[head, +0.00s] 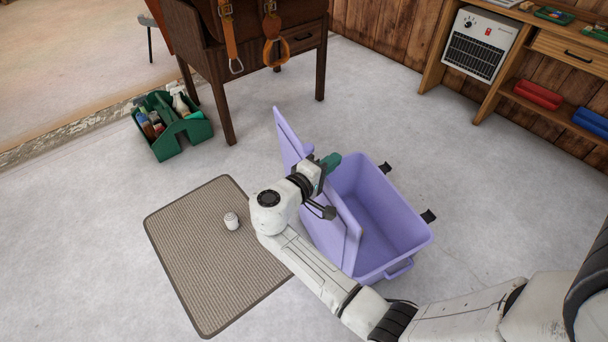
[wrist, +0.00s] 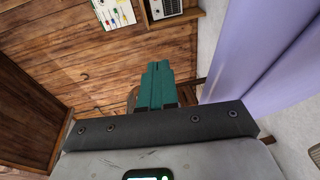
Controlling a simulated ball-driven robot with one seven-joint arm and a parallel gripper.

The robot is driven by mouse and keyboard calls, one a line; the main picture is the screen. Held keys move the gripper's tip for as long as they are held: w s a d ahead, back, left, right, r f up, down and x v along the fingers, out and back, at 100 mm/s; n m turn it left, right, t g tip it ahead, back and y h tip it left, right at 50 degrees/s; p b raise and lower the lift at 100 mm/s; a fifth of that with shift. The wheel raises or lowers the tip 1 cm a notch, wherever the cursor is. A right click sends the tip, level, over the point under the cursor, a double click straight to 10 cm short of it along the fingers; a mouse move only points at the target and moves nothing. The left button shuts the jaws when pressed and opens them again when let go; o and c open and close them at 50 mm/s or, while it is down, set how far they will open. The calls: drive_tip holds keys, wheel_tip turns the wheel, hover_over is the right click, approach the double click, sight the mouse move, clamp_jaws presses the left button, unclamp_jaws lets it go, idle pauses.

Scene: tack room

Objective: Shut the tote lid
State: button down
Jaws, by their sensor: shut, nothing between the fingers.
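The lilac tote (head: 378,205) stands on the floor with its inside open to view. Its lid (head: 290,138) stands raised along the tote's left side, and my arm hides part of it. A lilac panel, which looks like the lid, also fills the right of the wrist view (wrist: 258,55). My gripper (head: 331,161) has green fingers and is at the raised lid, beside the tote's far left corner. In the wrist view its fingers (wrist: 157,85) are together with nothing between them. I cannot tell whether they touch the lid.
A ribbed mat (head: 205,270) with a small white object (head: 231,221) on it lies left of the tote. A green caddy (head: 180,135) of bottles stands behind the mat. A wooden stand (head: 228,105) is at the back. Open floor lies right of the tote.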

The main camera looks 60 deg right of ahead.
drive_tip(key=s+d+y+p, duration=0.2)
drive_tip(key=s+d+p, duration=0.1)
drive_tip(key=d, duration=0.7)
drive_tip(key=shift+y, duration=0.4)
drive_tip(key=shift+w, duration=0.1)
idle(0.8)
